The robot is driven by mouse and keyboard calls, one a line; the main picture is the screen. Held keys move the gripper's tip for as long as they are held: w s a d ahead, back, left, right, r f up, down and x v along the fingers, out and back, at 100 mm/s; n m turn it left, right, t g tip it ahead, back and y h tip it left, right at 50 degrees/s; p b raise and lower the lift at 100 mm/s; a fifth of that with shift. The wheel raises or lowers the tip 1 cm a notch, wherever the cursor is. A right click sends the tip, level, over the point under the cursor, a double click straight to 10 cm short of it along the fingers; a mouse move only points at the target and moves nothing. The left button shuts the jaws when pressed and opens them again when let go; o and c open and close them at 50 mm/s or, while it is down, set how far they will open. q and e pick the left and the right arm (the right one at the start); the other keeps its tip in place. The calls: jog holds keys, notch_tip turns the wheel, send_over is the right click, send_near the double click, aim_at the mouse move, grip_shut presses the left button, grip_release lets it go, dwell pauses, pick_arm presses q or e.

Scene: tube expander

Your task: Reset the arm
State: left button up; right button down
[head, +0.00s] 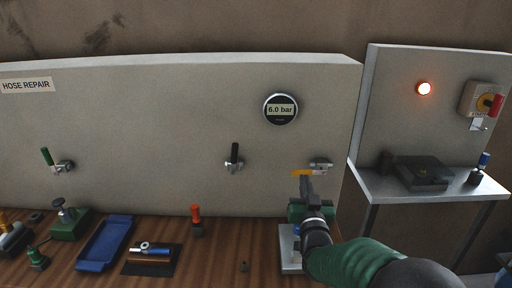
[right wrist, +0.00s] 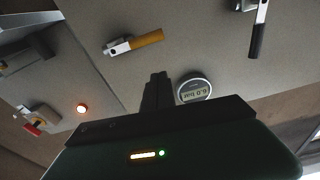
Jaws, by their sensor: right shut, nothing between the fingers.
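My right arm comes in from the lower right in the head view, with a green sleeve. My right gripper (head: 304,182) is shut and empty in front of the panel, just below the yellow-handled valve (head: 303,172). In the right wrist view the shut fingers (right wrist: 157,88) stand apart from that valve (right wrist: 134,42); the picture is upside down there. The yellow handle lies about level. The black-handled valve (head: 234,158) has its handle upright. The green-handled valve (head: 48,157) has its handle tilted up. My left gripper is in neither view.
A round gauge (head: 280,109) reads 6.0 bar. The wooden bench (head: 218,264) holds a blue tray (head: 104,243), a black mat (head: 137,268) with tools, a red-topped part (head: 196,219) and green devices. On the right, a lamp (head: 424,88) glows above a side table (head: 374,184).

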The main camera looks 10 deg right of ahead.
jog(key=s+a+f+n+g+y+p, duration=0.1)
jog(key=s+a+f+g+y, duration=0.15)
jog(key=s+f+g, duration=0.45)
jog(key=s+a+f+n+g+y+p, duration=0.15)
jog(key=s+a+f, duration=0.3)
jog(key=f, duration=0.45)
jog(key=s+a+f+g, duration=0.1)
jog(key=s+f+g, duration=0.2)
jog(key=s, duration=0.6)
jog(key=s+f+n+g, duration=0.1)
jog(key=s+f+g, duration=0.3)
jog(key=s, duration=0.5)
jog(key=shift+s+a+g+y, duration=0.3)
jog(key=shift+a+g+y, duration=0.1)
jog(key=shift+g, duration=0.05)
jog(key=shift+f, duration=0.1)
